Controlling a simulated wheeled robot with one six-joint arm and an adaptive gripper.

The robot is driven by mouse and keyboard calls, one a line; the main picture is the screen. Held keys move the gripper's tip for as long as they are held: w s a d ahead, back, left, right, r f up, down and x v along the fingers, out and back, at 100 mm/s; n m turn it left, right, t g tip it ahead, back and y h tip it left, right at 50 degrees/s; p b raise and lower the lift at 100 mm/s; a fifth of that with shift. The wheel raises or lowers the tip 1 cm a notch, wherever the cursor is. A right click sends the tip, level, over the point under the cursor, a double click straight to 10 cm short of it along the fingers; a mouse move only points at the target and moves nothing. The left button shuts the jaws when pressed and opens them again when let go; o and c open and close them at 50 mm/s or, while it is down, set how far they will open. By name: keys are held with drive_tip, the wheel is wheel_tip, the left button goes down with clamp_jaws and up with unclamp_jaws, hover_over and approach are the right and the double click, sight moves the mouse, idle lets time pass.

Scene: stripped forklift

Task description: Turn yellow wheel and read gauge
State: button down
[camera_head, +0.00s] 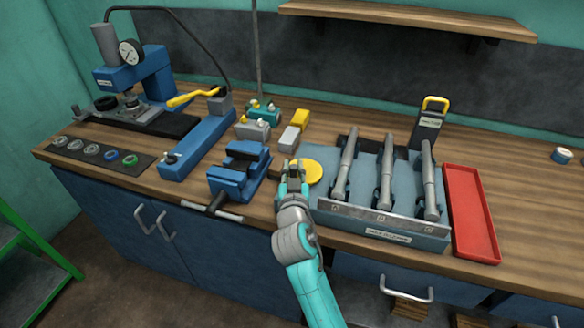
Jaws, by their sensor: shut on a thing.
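The yellow wheel (314,173) is a flat round yellow disc on the bench, between the blue vise and the cylinder tray. My gripper (294,168) is at its left edge and shut on it; the fingers hide part of that edge. The gauge (131,52) is a round white dial with a dark rim, mounted on the blue press at the back left. Its face shows, but the reading is too small to make out.
A blue vise (239,172) stands just left of my gripper. A tray (385,222) with three grey cylinders stands to the right, beside a red tray (471,213). A blue hand pump (200,135) with a yellow lever lies left. The bench's right end is mostly clear.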

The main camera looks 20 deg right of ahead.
drive_tip(key=shift+s+d+f+n+y, duration=0.1)
drive_tip(key=shift+n+y, duration=0.2)
drive_tip(key=shift+y, duration=0.15)
drive_tip(key=shift+s+d+f+n+y, duration=0.1)
drive_tip(key=shift+n+y, duration=0.2)
drive_tip(key=shift+y, duration=0.15)
drive_tip(key=shift+r, duration=0.1)
drive_tip(key=c, duration=1)
unclamp_jaws()
drive_tip(key=shift+s, duration=0.15)
drive_tip(key=v, duration=1.1)
drive_tip(key=shift+s, duration=0.45)
